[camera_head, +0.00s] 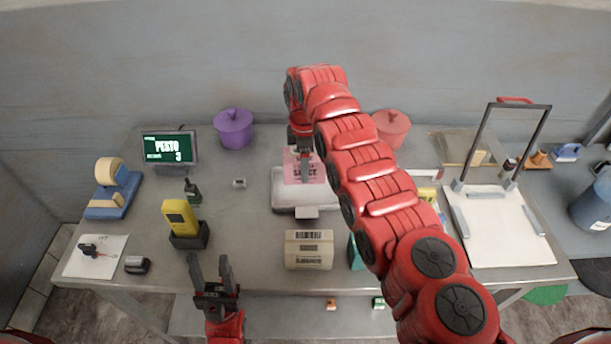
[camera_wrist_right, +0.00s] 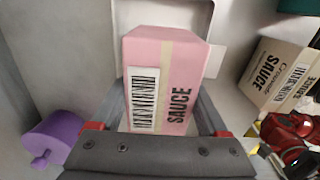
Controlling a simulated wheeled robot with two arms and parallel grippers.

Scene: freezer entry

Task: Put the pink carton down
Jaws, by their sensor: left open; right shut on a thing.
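The pink carton (camera_head: 298,168), marked SAUCE, is between the fingers of my right gripper (camera_head: 304,155). The right wrist view shows the pink carton (camera_wrist_right: 163,80) close up, with a barcode label and a tan stripe, and the right gripper (camera_wrist_right: 158,118) shut on it. In the head view it is over the back part of a pale scale-like tray (camera_head: 285,198); I cannot tell whether it touches the tray. My left gripper (camera_head: 212,272) is open and empty at the table's front edge.
A tan SAUCE carton (camera_head: 309,250) stands in front of the tray. A purple pot (camera_head: 234,128), a red pot (camera_head: 391,127) and a screen reading PESTO 3 (camera_head: 168,148) are around it. A yellow handheld device (camera_head: 180,217) stands at left, a white board with frame (camera_head: 500,225) at right.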

